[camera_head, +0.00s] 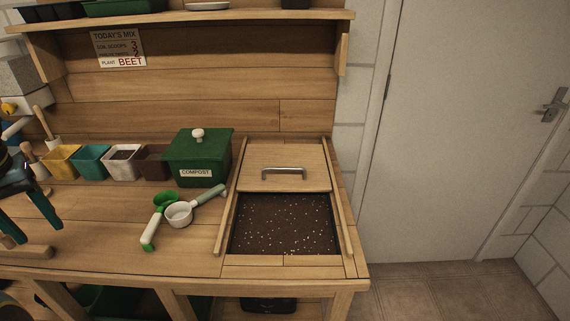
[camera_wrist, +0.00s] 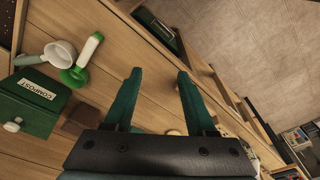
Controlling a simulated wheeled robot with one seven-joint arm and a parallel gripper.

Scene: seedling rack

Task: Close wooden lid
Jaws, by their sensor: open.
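The wooden lid (camera_head: 285,157) is a sliding panel with a metal handle (camera_head: 284,171). It sits between two wooden rails at the right end of the bench, slid to the back. In front of it the soil bin (camera_head: 283,225) lies uncovered, with dark speckled soil. My gripper (camera_head: 14,220) is at the far left edge of the head view, well away from the lid. In the wrist view my gripper (camera_wrist: 158,82) is open, with two green fingers apart and nothing between them. The lid does not show clearly in the wrist view.
A green compost box (camera_head: 198,160) stands left of the lid, also in the wrist view (camera_wrist: 32,105). A green scoop (camera_head: 152,230) and a white scoop (camera_head: 180,214) lie in front of it. Several small pots line the back left.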

